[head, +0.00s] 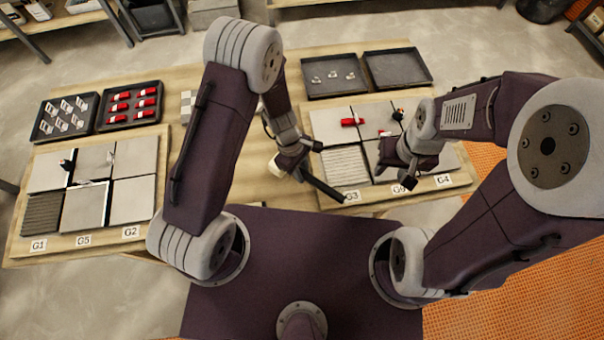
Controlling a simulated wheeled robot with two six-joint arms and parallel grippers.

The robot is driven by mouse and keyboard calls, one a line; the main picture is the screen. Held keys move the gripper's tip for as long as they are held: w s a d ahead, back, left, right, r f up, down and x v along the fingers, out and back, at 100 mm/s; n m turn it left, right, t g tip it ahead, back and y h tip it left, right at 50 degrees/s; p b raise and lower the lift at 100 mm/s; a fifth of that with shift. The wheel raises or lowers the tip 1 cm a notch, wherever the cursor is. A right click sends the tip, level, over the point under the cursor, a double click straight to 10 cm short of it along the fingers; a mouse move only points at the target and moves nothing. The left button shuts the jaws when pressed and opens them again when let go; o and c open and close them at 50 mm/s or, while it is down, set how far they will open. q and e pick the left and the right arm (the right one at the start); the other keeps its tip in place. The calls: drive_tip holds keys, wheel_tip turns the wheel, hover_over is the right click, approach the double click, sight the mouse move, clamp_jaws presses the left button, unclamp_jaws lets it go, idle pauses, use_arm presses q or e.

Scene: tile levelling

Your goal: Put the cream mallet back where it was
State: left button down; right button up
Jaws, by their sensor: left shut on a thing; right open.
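The cream mallet has a pale head (275,167) and a dark handle (326,190). My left gripper (297,167) is shut on it near the middle of the picture. The handle points down and right, toward the tile labelled G3. The mallet appears to be held above the table, but its height is hard to tell. The jaws hide part of it. My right gripper (408,172) is open and empty over the right tile board (385,191).
The left tile board (18,250) carries tiles labelled G1, G5 and G2. Behind it stand a tray of white clips (38,134) and a tray of red wedges (158,107). Two dark trays (398,68) (333,92) stand at the back right; one holds a few clips.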

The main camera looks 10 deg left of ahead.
use_arm(q)
drive_tip(key=shift+f, duration=0.85)
drive_tip(key=shift+w, duration=0.15)
drive_tip(key=shift+f, duration=0.15)
drive_tip(key=shift+f+b, duration=0.25)
drive_tip(key=shift+b, duration=0.2)
drive_tip(key=c, duration=1.3)
unclamp_jaws()
drive_tip(key=shift+r, duration=0.1)
